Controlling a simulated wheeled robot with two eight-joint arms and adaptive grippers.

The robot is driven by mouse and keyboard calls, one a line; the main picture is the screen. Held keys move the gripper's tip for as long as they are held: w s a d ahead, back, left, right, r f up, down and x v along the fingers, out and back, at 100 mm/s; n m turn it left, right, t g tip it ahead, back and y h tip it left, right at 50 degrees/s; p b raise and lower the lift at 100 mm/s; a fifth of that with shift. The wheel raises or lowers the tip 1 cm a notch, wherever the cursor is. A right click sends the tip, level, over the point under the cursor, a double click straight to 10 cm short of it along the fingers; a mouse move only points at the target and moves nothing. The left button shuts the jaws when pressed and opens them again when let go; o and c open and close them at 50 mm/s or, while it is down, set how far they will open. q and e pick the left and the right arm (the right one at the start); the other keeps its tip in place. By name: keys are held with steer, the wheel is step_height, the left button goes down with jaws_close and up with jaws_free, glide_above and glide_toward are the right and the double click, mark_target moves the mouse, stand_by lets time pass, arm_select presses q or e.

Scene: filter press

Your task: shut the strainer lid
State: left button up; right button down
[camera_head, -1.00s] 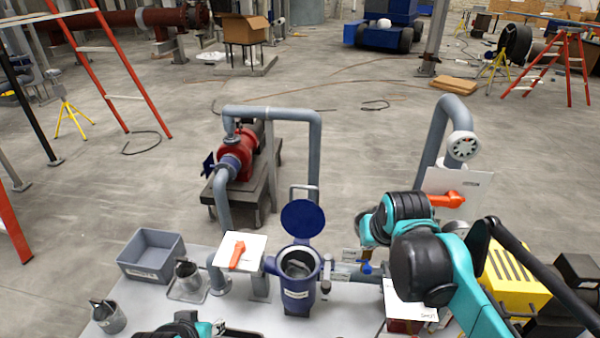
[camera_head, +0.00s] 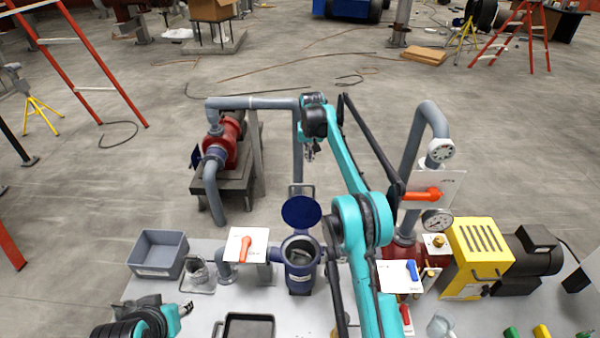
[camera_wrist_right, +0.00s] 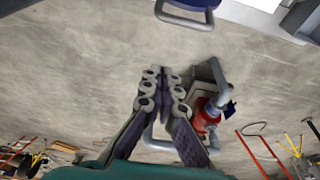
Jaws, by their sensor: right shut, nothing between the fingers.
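The strainer (camera_head: 300,275) is a dark blue pot standing on the grey bench, its mouth uncovered. Its round blue lid (camera_head: 301,211) stands open, tilted up at the far side of the mouth, with a grey loop handle. My right gripper (camera_head: 310,153) is beyond and above the lid in the head view, apart from it. In the right wrist view its fingers (camera_wrist_right: 161,78) are shut and empty; part of the lid (camera_wrist_right: 195,4) and its handle show at the top edge. My left gripper (camera_head: 184,309) is low at the left, its jaws unclear.
Left of the strainer are a grey bin (camera_head: 158,256), a small metal cup (camera_head: 198,271) and an orange valve handle (camera_head: 246,248). A black tray (camera_head: 248,327) lies in front. My right arm passes just right of the strainer. A grey pipe (camera_head: 255,103) stands behind the lid.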

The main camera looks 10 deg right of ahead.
step_height(320, 180, down, 10)
steer(key=s, duration=0.1)
steer(key=shift+a, duration=0.15)
stand_by(0.7)
steer(key=shift+s+r, duration=0.1)
